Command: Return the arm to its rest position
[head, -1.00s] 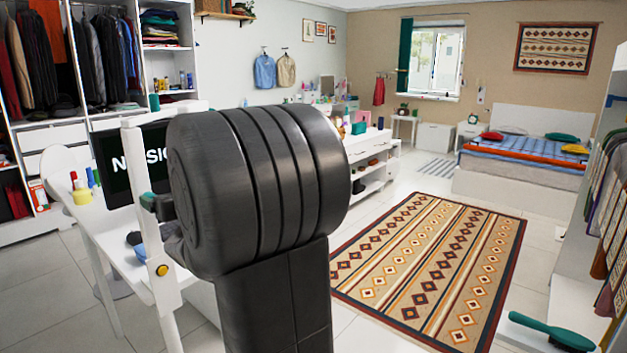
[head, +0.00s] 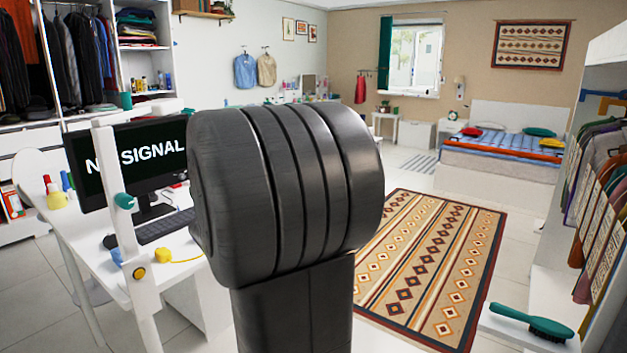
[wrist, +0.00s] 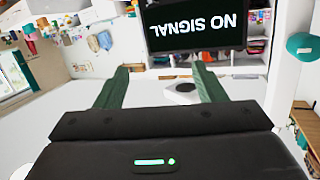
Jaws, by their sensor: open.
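My arm fills the middle of the head view as a large dark ribbed joint on a dark link. My gripper is not visible in the head view. In the wrist view my gripper (wrist: 160,88) shows two green fingers set wide apart with nothing between them. The wrist picture is upside down relative to the room, with the monitor (wrist: 193,24) reading inverted beyond the fingers. The monitor (head: 128,160) also shows in the head view, on the white desk left of my arm.
A white shelf with a green brush (head: 532,320) and hanging clothes (head: 600,185) stands at the right. A patterned rug (head: 430,265) lies on open floor.

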